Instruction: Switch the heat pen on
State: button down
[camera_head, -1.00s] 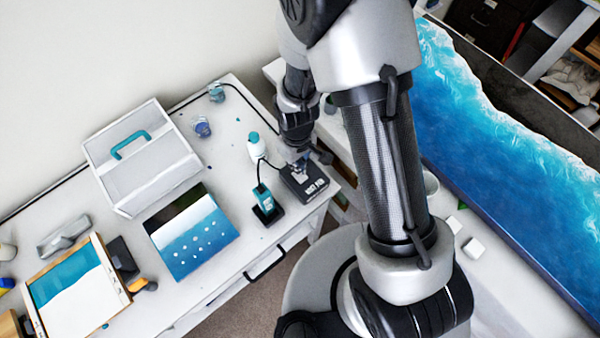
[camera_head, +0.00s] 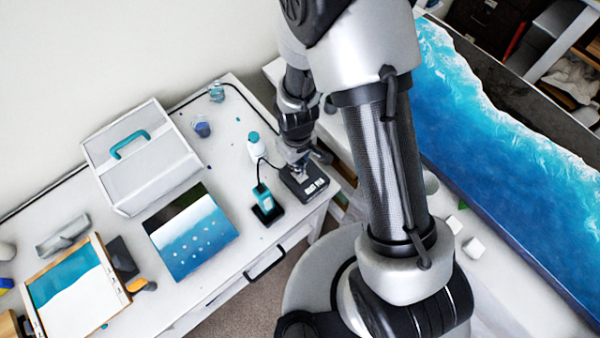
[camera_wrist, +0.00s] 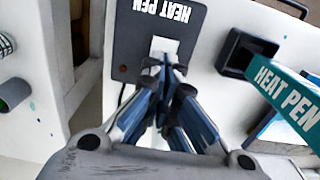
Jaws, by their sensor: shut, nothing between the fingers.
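The heat pen's black control box (camera_head: 312,188) sits at the right end of the white worktable. In the wrist view the box (camera_wrist: 128,45) carries white "HEAT PEN" lettering, a white switch (camera_wrist: 165,46) and a small reddish dot. The teal heat pen (camera_head: 262,194) stands in a black holder (camera_head: 268,215) beside the box; the pen also shows in the wrist view (camera_wrist: 285,95). My gripper (camera_wrist: 163,66) is shut and empty, its fingertips over the box right at the switch's lower edge. I cannot tell whether they touch it or whether the switch is on.
A white bottle (camera_head: 260,147) stands close behind the pen, with a cord near it. A blue-and-white panel (camera_head: 192,235), a white case (camera_head: 140,160) and small cups (camera_head: 201,127) are further left. A large blue resin piece (camera_head: 500,160) lies to the right.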

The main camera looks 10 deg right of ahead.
jog(key=shift+f+b, duration=0.75)
jog(key=shift+f, duration=0.2)
jog(key=shift+r, duration=0.15)
jog(key=shift+r+p, duration=2.55)
jog(key=shift+r, duration=0.9)
notch_tip(320, 180, up, 7)
jog(key=w+d+m+t+b, duration=0.1)
jog(key=d+m+b, duration=0.1)
jog(key=d+b, duration=0.15)
jog(key=s+d+r+m+t+b, duration=0.1)
jog(key=s+d+r+m+b, duration=0.1)
jog(key=s+r+b, duration=0.3)
jog(key=s+d+r+m+t+b, duration=0.2)
jog(key=s+d+r+b, duration=0.2)
jog(key=s, duration=0.5)
jog(key=shift+s+d+r+m+t+b, duration=0.35)
jog(key=shift+d+b, duration=0.35)
jog(key=shift+b, duration=0.25)
